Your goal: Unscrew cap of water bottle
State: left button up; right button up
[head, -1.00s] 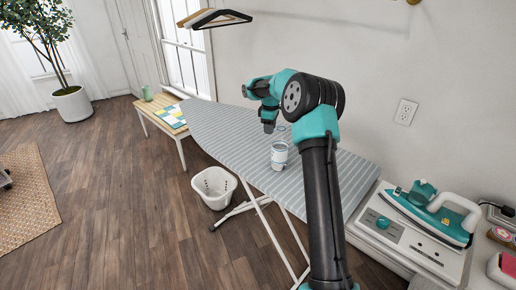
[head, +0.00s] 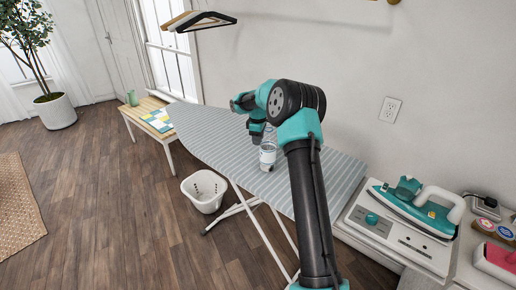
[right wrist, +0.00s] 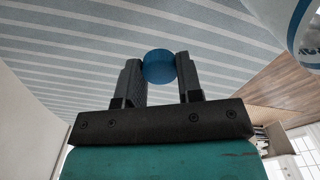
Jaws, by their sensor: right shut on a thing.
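A clear water bottle (head: 268,156) with a white label stands upright on the striped ironing board (head: 205,125). Part of the bottle also shows in the upper right corner of the right wrist view (right wrist: 306,32). My right gripper (head: 257,140) is just left of the bottle's top in the head view. In the right wrist view the gripper (right wrist: 160,75) is shut on a round blue cap (right wrist: 159,66), held between the fingertips and apart from the bottle. The cap is too small to make out in the head view. My left gripper is not in view.
A teal iron (head: 418,205) rests on a white unit (head: 392,240) at the right. A white basket (head: 204,191) is on the floor below the board. Hangers (head: 200,20) hang above. A low wooden table (head: 150,118) stands at the far left. The board's left part is clear.

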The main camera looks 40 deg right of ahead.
aim_at(258, 152)
jog(key=shift+f, duration=0.1)
jog(key=shift+f, duration=2.4)
jog(key=shift+f, duration=0.1)
jog(key=o, duration=1)
notch_tip(258, 152, up, 12)
jog(key=shift+r, duration=0.1)
